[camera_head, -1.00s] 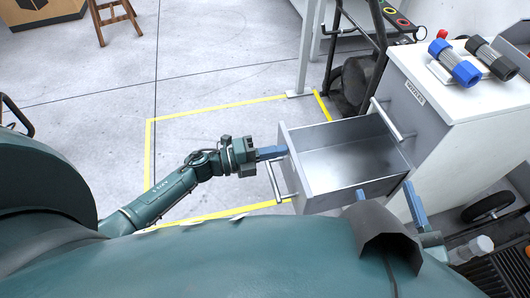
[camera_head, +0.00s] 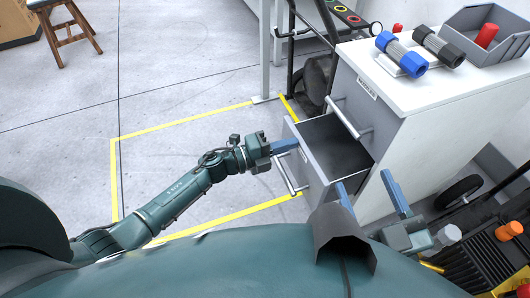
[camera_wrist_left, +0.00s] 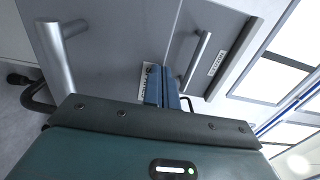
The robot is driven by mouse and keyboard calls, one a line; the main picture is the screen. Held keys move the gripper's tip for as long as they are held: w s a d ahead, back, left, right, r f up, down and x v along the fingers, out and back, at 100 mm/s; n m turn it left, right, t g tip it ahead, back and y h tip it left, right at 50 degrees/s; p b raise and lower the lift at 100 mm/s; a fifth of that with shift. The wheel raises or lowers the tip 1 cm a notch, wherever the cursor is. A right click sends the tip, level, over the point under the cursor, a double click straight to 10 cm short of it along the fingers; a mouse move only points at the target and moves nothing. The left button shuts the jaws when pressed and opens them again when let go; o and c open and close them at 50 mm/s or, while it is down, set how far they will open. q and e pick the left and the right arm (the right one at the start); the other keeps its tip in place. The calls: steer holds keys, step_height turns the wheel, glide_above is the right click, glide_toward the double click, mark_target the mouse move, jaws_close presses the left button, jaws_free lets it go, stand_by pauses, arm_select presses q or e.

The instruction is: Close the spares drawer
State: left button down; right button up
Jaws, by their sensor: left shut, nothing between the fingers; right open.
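The open drawer (camera_head: 333,145) is a grey metal box partly out of the white cabinet (camera_head: 440,100); the inside that shows looks empty. Its front panel carries a bar handle (camera_head: 290,177). My left gripper (camera_head: 287,147) is shut and empty, its blue fingertips at the outer face of the front panel, above the handle. In the left wrist view the fingers (camera_wrist_left: 163,85) point at the grey front, with the near handle (camera_wrist_left: 57,60) at left. My right gripper (camera_head: 363,182) is open and empty, beside the drawer's near side and the cabinet.
A closed drawer with a handle (camera_head: 345,117) and a label sits above the open one. Blue and black fittings (camera_head: 402,54) and a grey bin (camera_head: 490,35) stand on the cabinet top. A black trolley (camera_head: 315,75) stands behind. Yellow-taped floor (camera_head: 190,160) at left is clear.

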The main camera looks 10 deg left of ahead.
arm_select(q)
steer(key=b+x, duration=0.2)
steer(key=x, duration=0.8)
steer(key=shift+b, duration=0.4)
arm_select(e)
steer(key=shift+a+r+m+y, duration=0.3)
steer(key=shift+a+r+y, duration=0.1)
steer(key=shift+a+y, duration=0.1)
arm_select(q)
steer(key=shift+a, duration=0.1)
arm_select(e)
steer(key=shift+f, duration=0.1)
